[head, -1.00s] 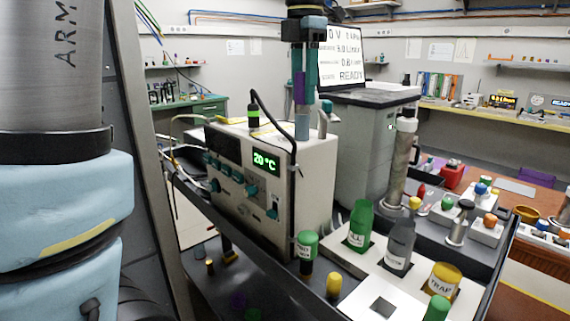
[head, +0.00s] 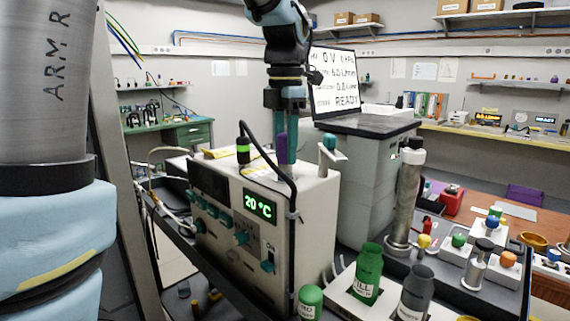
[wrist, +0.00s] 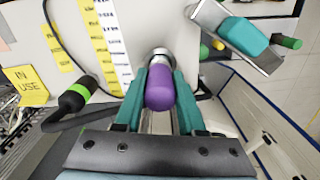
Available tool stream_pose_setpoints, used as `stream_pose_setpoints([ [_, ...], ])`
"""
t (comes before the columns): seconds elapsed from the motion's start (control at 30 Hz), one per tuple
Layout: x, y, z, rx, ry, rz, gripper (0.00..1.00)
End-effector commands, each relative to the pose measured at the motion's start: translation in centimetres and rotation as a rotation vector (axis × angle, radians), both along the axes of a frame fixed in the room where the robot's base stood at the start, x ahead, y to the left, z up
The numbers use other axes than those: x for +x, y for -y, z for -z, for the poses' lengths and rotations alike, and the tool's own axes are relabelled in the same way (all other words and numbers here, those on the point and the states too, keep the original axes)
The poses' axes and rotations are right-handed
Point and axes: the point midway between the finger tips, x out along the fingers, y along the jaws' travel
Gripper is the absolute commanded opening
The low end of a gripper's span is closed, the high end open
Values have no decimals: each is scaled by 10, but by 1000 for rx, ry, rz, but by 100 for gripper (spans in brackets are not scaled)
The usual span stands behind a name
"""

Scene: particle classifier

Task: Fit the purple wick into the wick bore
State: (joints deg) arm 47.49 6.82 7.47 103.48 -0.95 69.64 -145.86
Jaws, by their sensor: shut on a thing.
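The purple wick (head: 281,146) is upright between the teal fingers of my gripper (head: 287,153), over the top of the cream control box (head: 316,200). In the wrist view my gripper (wrist: 160,97) is shut on the purple wick (wrist: 160,92). A round metal collar (wrist: 160,55), apparently the wick bore's rim, lies right beyond it, in line with it. The wick's lower part is hidden in both views. I cannot tell how deep it sits, if it is inside the bore.
A black plug with a green band (head: 243,150) and its cable stand left of my gripper. A teal-capped metal lever (head: 330,143) stands close on the right. Green (head: 368,272) and grey (head: 414,292) bottles stand in front on the right.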

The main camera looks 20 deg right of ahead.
Motion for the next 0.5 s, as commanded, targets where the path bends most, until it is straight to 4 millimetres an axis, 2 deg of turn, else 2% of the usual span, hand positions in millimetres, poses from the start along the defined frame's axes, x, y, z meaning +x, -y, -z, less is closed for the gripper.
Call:
stream_pose_setpoints([
  [0.2, -1, -1, 29, 2, -3, 0, 0],
  [0.5, 0, 0, 33, 1, -1, 0, 0],
])
